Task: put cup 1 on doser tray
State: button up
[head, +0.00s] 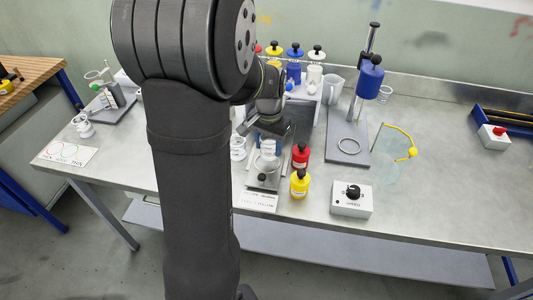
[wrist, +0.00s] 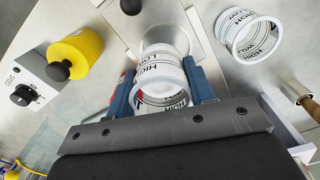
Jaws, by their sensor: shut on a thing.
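My gripper (wrist: 160,88) is shut on a clear cup (wrist: 163,62) with white bands and HIGH and LOW print, between its blue fingers. In the head view, the gripper (head: 270,139) and the held cup (head: 268,150) are over a small metal tray (head: 262,184) with a black knob. The tray's metal surface (wrist: 186,22) shows beyond the cup in the wrist view. Whether the cup touches it I cannot tell. A second similar cup (wrist: 250,36) stands beside it; it also shows in the head view (head: 238,148). I see no cup number.
A red bottle (head: 300,155) and a yellow bottle (head: 299,184) stand close right of the tray. A control box (head: 351,200) is farther right. A stand with a blue head (head: 369,78) and a ringed base plate (head: 349,150) is behind. The bench's front right is clear.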

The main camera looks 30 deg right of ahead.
aim_at(267, 154)
jog(key=shift+w+a+f, duration=0.1)
jog(key=shift+w+f, duration=0.3)
jog(key=shift+f, duration=1.85)
jog(key=o, duration=1)
jog(key=shift+f, duration=0.15)
jog(key=shift+o, duration=0.2)
notch_tip(267, 154, up, 12)
jog(key=shift+r, duration=0.2)
jog(key=shift+f, duration=4.2)
